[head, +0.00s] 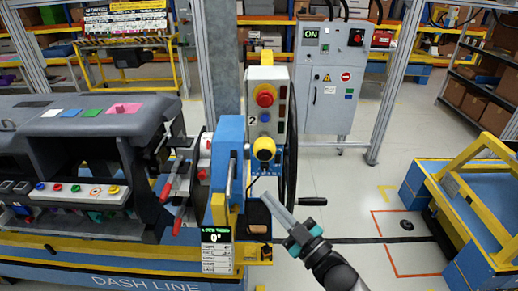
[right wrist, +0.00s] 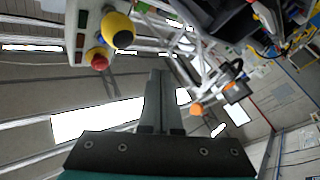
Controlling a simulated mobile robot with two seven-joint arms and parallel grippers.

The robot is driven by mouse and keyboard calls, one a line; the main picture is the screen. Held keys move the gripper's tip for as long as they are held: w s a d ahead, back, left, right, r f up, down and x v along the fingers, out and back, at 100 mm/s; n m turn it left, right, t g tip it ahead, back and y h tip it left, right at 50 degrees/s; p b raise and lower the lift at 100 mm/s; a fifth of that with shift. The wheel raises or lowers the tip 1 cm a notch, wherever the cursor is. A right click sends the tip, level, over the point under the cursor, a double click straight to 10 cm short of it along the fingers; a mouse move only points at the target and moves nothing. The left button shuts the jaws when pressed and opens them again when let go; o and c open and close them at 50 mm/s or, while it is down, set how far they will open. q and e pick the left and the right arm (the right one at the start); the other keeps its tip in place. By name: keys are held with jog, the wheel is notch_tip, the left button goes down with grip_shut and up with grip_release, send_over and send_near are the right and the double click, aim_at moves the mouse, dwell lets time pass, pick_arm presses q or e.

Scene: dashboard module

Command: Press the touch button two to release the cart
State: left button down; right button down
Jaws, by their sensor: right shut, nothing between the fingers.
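A grey control box (head: 265,78) marked "2" stands on the blue fixture at the end of the dash line. It carries a red mushroom button (head: 264,97) and a small blue button (head: 265,118). My left gripper is not in view.
A blue cart (head: 215,262) bears a dark dashboard (head: 90,125) on the left. A crank handle (head: 312,201) sticks out right of the fixture. A blue and yellow frame (head: 480,205) stands at the right. A grey cabinet (head: 328,85) stands behind. The floor between is clear.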

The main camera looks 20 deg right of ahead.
jog(key=r, duration=0.1)
jog(key=r+n+y, duration=0.1)
jog(key=r, duration=0.1)
jog(key=shift+s+a, duration=0.2)
jog(key=shift+a, duration=0.2)
jog(key=shift+w, duration=0.1)
jog(key=b, duration=0.4)
send_near(264, 149)
jog(key=w+a, duration=0.4)
jog(key=shift+a, duration=0.25)
jog(key=shift+w, duration=0.15)
dwell(1.2)
jog(key=shift+w+d, duration=0.1)
jog(key=shift+w, duration=0.2)
